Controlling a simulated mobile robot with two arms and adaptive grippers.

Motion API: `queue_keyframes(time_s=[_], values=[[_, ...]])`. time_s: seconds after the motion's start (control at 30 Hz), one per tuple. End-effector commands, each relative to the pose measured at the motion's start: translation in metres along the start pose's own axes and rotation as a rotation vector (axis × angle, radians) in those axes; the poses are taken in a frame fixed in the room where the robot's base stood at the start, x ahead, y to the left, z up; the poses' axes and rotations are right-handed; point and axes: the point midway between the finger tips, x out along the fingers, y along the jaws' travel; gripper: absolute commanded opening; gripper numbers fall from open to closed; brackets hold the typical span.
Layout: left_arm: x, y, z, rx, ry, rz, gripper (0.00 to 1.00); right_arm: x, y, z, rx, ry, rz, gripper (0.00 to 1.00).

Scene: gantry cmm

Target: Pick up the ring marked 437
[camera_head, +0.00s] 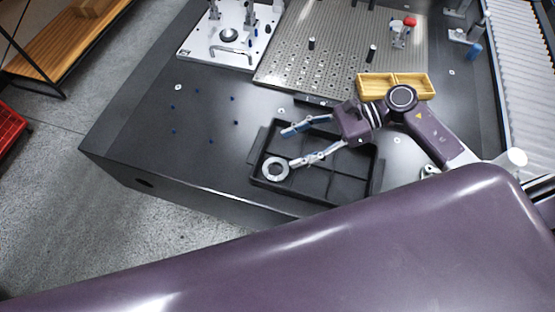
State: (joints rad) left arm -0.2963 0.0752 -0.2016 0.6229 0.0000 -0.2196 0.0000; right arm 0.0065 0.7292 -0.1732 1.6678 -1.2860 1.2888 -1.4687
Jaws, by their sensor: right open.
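A silver ring (275,169) lies in the left end of a black divided tray (300,194) near the table's front edge. No number can be read on it at this size. My right gripper (288,149) reaches in from the right over the tray. Its two fingers are spread apart with nothing between them. The lower fingertip is close to the ring's upper right edge; I cannot tell whether it touches. My left gripper is not in view.
A yellow two-part tray (394,85) stands just behind my right wrist. A perforated metal plate (330,60) with posts and a white fixture plate (225,45) lie further back. The dark table (150,135) is mostly clear at left. A roller conveyor (522,65) runs at right.

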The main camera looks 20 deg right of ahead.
Motion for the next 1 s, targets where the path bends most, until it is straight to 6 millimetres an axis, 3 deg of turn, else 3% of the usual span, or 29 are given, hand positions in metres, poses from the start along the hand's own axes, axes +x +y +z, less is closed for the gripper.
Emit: queue_keyframes(time_s=[0.03,0.17,0.7,1.0], values=[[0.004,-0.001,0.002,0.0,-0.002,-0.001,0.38,-0.004,0.005,-0.012,-0.023,0.032,0.032,0.55],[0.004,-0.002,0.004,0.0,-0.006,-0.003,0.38,-0.006,0.014,-0.025,-0.052,0.072,0.08,0.55],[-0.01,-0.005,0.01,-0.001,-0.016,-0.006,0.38,0.059,0.022,-0.033,-0.053,0.073,0.085,0.55],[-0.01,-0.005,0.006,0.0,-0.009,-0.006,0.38,0.068,0.024,-0.037,-0.052,0.078,0.086,0.55]])
